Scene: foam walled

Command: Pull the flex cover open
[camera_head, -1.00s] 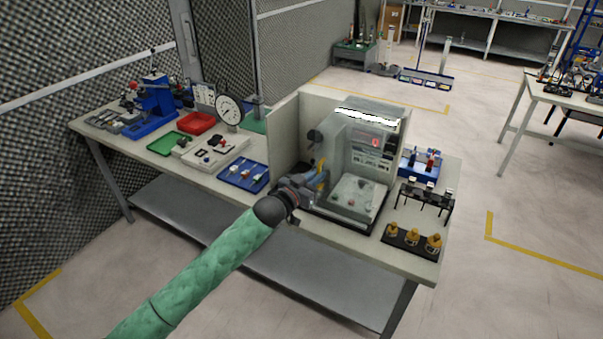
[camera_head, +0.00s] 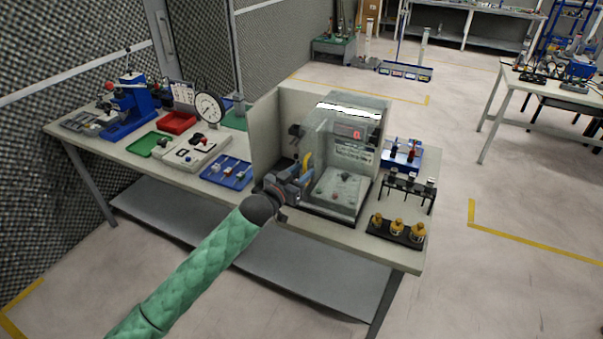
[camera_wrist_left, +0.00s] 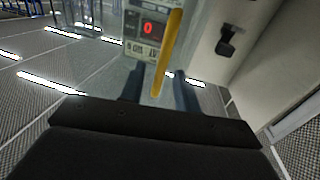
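The flex cover (camera_head: 318,140) is a clear panel at the front left of a grey test machine, inside a pale walled booth on the bench. Its yellow handle (camera_head: 307,162) stands upright at its left edge. In the left wrist view the yellow handle (camera_wrist_left: 168,50) runs between the two dark fingers of my left gripper (camera_wrist_left: 160,88), with visible gaps on both sides. My left gripper (camera_head: 301,180) is open around the handle, and I cannot tell whether a finger touches it. How far the cover stands open is hard to see. My right gripper is not in view.
The machine's red display (camera_head: 357,134) shows behind the clear panels. The booth's left wall (camera_head: 268,135) stands close beside my gripper. A blue tray (camera_head: 228,172) lies left, and a black holder with brass pieces (camera_head: 397,229) lies right. Open floor lies in front of the bench.

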